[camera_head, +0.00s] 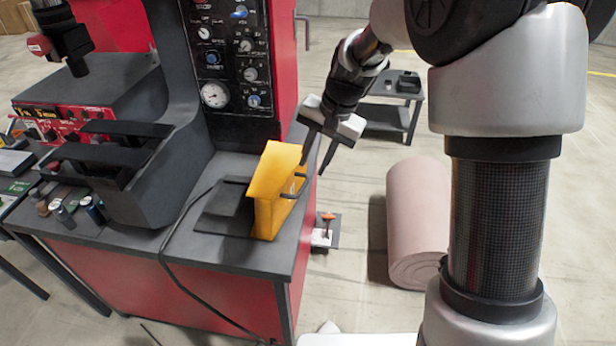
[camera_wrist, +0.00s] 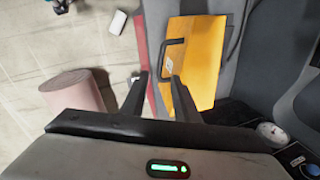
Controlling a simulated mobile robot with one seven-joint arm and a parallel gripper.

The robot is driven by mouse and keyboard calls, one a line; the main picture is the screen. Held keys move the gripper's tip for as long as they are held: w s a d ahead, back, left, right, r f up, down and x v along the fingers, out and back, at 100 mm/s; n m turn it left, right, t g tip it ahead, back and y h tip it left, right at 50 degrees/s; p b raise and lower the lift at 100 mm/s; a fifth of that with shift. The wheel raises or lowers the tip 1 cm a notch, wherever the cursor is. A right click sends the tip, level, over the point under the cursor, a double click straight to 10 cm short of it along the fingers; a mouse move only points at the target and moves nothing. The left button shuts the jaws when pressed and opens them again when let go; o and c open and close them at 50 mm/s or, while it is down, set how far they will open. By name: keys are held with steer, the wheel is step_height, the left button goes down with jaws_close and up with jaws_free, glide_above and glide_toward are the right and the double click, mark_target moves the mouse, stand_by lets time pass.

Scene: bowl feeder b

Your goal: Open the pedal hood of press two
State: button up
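The yellow pedal hood (camera_head: 273,190) stands on the grey bench top, at the front right corner of the press. A dark pedal and base plate (camera_head: 226,205) lie to its left. A black bar handle (camera_head: 294,184) sits on the hood's right face. In the wrist view the hood (camera_wrist: 200,60) fills the upper middle, with its handle (camera_wrist: 172,58) near its left side. My gripper (camera_head: 313,168) is open and empty, just right of the hood and close to the handle. In the wrist view the handle shows just beyond the fingertips (camera_wrist: 160,78), with no clear contact.
The press panel (camera_head: 228,60) with gauge and knobs rises behind the hood. A black cable (camera_head: 165,255) runs over the bench front. A small dark table (camera_head: 385,120) is behind my gripper.

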mark_target(305, 183)
steer(key=x, duration=0.6)
steer(key=shift+c, duration=0.4)
jaws_close()
